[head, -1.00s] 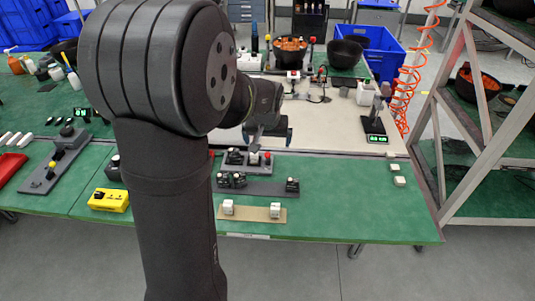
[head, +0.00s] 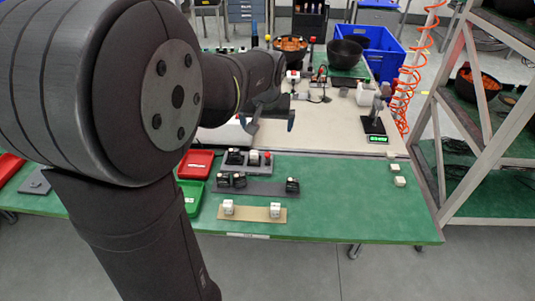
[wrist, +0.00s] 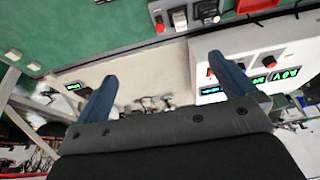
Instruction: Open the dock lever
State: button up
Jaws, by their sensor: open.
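My gripper (head: 271,124) hangs above the pale part of the bench, beyond the small fixtures. In the wrist view my gripper (wrist: 164,72) has its two blue fingers wide apart with nothing between them. A dark grey fixture (head: 238,165) with small dark and white parts and a red-topped part (head: 267,157) sits on the green mat, nearer the camera than my gripper. The wrist view shows a red-tipped part (wrist: 159,25) and a white knobbed part (wrist: 207,10) at the top edge, apart from the fingers. I cannot tell which part is the dock lever.
A white panel box (wrist: 262,65) with green displays lies beyond the right finger. A red tray (head: 195,164) and a green tray (head: 190,192) stand beside my arm. A grey strip (head: 260,189) and a tan strip (head: 250,213) lie in front. The right of the mat is mostly clear.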

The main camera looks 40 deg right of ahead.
jog(key=shift+s+a+r, duration=0.15)
jog(key=shift+s+r, duration=0.05)
jog(key=shift+r, duration=0.35)
jog(key=shift+c, duration=0.4)
